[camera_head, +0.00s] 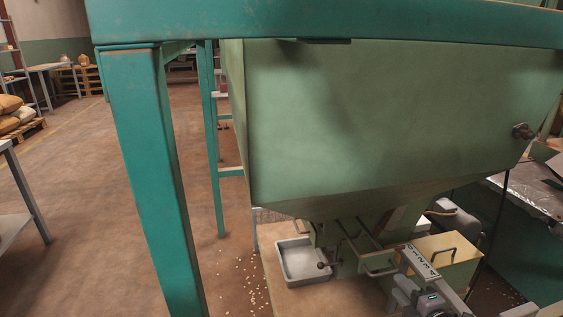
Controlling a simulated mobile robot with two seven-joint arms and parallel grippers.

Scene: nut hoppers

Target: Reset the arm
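My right gripper (430,299) shows at the bottom edge, right of centre, partly cut off by the frame. It is in front of the metal parts under a large green hopper (390,115). Its fingers blend with those parts, so I cannot tell whether they are open or shut, or whether they touch anything. My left gripper is not in view.
A teal frame post (150,180) and top beam (330,22) stand close around the hopper. A grey tray (304,271) sits below the outlet, beside a yellowish box (447,258). Nuts (253,286) lie scattered on the floor. The floor at left is open.

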